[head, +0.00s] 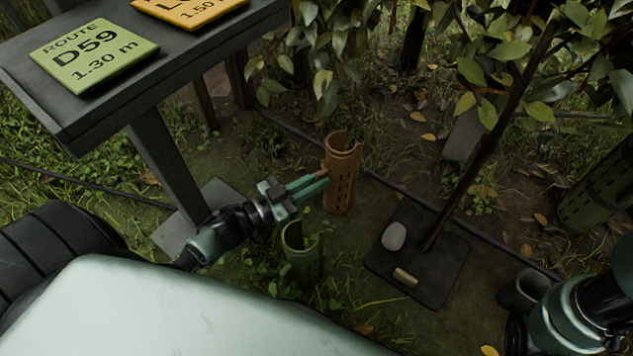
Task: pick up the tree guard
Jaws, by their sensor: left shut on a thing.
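An orange-brown tree guard (341,180), a split tube with rows of holes, stands upright in the middle of the head view. My left gripper (323,180) reaches it from the left and is shut on its near left side. A shorter green tube (303,262), also a split guard, stands in the grass just below my left gripper. A dark green perforated guard (598,188) leans at the right edge. Part of my right arm shows at the bottom right; its gripper is out of the picture.
A dark mat (438,275) lies around a thin trunk (478,145), with a grey stone (394,236) and a small tan block (405,276) on it. A black hose (400,188) crosses the ground behind. A table (150,85) with route signs stands at upper left.

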